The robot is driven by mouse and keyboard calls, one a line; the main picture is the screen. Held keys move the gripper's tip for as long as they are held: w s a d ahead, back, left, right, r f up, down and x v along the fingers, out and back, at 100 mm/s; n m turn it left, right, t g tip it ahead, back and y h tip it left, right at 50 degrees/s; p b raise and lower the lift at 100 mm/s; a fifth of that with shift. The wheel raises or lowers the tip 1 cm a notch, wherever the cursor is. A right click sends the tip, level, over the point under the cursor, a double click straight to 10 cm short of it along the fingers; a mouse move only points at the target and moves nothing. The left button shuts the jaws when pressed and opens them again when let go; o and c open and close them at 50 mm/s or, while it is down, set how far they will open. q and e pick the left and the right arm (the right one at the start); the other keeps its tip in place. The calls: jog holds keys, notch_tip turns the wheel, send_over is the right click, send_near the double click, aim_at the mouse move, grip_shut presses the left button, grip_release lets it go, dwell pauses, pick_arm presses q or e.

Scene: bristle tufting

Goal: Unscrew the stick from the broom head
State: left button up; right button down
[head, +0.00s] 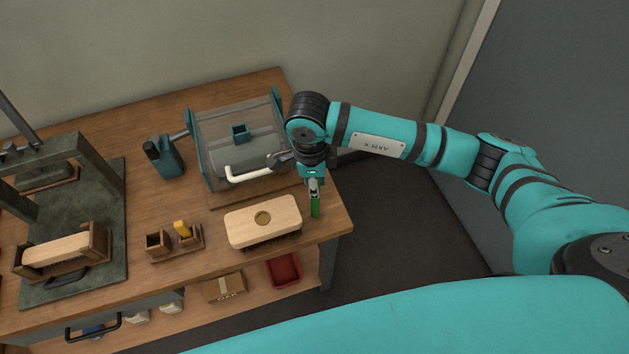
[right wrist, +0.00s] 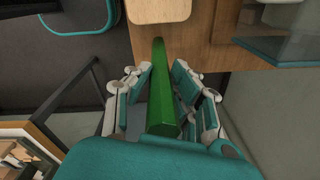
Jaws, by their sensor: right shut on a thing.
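The broom head (head: 262,224) is a pale wooden block with dark bristles showing below its front edge. It lies near the front right of the bench, with a round, darker socket in the middle of its top. My right gripper (head: 315,186) points down just right of the block, shut on the green stick (head: 315,205). In the right wrist view the stick (right wrist: 162,95) runs between the fingers (right wrist: 160,100), and a corner of the block (right wrist: 158,10) shows at the top. The stick is apart from the socket. My left gripper is out of view.
A machine with a clear cover (head: 263,118) and white handle stands behind the block. A small wooden holder (head: 187,250) with a yellow piece is to its left, with a green press (head: 100,165) farther left. A red bin (head: 285,270) sits on the lower shelf.

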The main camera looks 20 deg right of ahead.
jog(key=shift+f, duration=0.75)
jog(key=c, duration=1.2)
grip_release()
jog(key=shift+r, duration=0.1)
jog(key=r+b, duration=0.1)
jog(key=r, duration=0.2)
jog(key=r+b, duration=0.1)
jog(key=r, duration=0.3)
jog(key=r+b, duration=0.1)
jog(key=r, duration=0.2)
jog(key=shift+s+a+r, duration=0.1)
jog(key=shift+a+r, duration=0.25)
jog(key=shift+r, duration=0.05)
jog(key=shift+s+r+b, duration=0.1)
jog(key=shift+r+b, duration=0.2)
jog(key=shift+r, duration=0.45)
